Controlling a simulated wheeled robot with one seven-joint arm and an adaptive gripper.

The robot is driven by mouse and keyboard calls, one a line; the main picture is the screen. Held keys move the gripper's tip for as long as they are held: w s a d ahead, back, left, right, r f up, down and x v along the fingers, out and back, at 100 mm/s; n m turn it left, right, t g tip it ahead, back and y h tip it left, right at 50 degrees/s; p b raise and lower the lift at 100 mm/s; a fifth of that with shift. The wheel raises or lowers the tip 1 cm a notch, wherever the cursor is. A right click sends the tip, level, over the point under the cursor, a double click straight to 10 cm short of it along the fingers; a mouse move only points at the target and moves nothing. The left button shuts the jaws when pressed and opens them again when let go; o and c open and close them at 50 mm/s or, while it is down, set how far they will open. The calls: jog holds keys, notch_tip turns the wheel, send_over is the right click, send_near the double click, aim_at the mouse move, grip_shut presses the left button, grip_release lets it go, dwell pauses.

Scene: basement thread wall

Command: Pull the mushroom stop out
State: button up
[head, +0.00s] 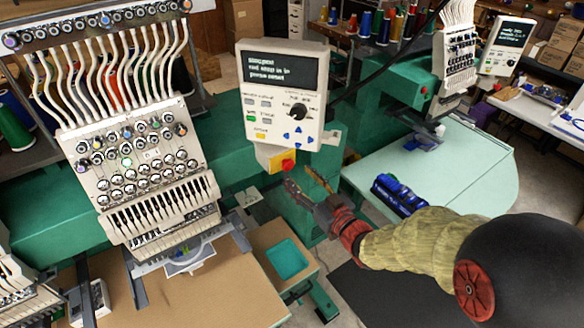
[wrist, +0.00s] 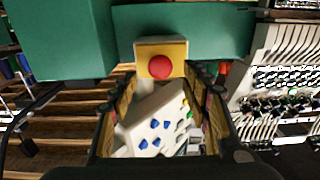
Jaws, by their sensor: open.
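The red mushroom stop (head: 288,165) sits on the side of a small yellow box (head: 268,157) under the control panel. In the wrist view the round red stop (wrist: 160,67) faces me on the yellow box (wrist: 177,46), near the top middle. My gripper (head: 306,184) is open and empty, just below and right of the stop in the head view. In the wrist view its two fingers (wrist: 162,77) stand on either side of the stop, with a gap on each side. No contact shows; the exact distance is hard to tell.
The control panel (head: 284,95) with screen, knob and buttons hangs directly above the stop. The embroidery head (head: 140,165) stands left. A green machine body (head: 225,140) lies behind.

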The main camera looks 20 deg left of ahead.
aim_at(289, 167)
jog(key=x, duration=0.4)
jog(key=shift+w+a, duration=0.25)
jog(key=shift+a, duration=0.05)
jog(key=c, duration=0.4)
grip_shut()
dwell(0.3)
